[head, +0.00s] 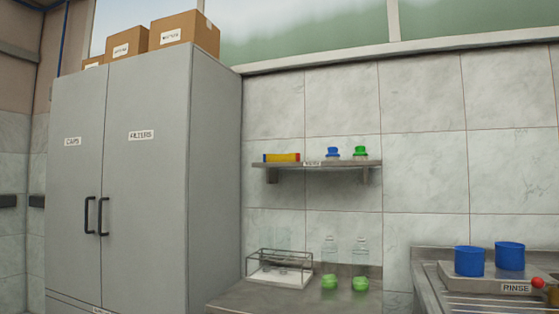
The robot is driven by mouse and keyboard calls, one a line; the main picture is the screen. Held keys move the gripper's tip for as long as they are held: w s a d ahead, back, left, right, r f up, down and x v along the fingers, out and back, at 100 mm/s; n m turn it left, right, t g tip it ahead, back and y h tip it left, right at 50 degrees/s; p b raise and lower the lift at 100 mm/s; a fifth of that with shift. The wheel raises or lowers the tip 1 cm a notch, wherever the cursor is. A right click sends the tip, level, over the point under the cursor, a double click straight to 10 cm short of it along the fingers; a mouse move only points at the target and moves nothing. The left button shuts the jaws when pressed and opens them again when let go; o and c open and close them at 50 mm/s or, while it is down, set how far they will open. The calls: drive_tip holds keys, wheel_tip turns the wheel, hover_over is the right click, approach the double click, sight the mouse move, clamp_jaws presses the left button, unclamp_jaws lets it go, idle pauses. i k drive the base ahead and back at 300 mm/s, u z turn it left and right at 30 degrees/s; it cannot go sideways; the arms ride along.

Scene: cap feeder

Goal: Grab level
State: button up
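The level looks to be the short yellow bar (281,157) lying flat on the left part of the wall shelf (345,163). My gripper is not in view.
Jars with a blue lid (332,152) and a green lid (360,151) share the shelf. Below, a counter (235,297) holds a wire rack (280,281), clear bottles (360,252) and green items (359,284). A tall grey cabinet (150,200) stands left; blue cups (469,262) stand right.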

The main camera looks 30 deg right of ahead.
sight(289, 157)
drive_tip(key=i, duration=0.95)
drive_tip(key=z, duration=0.05)
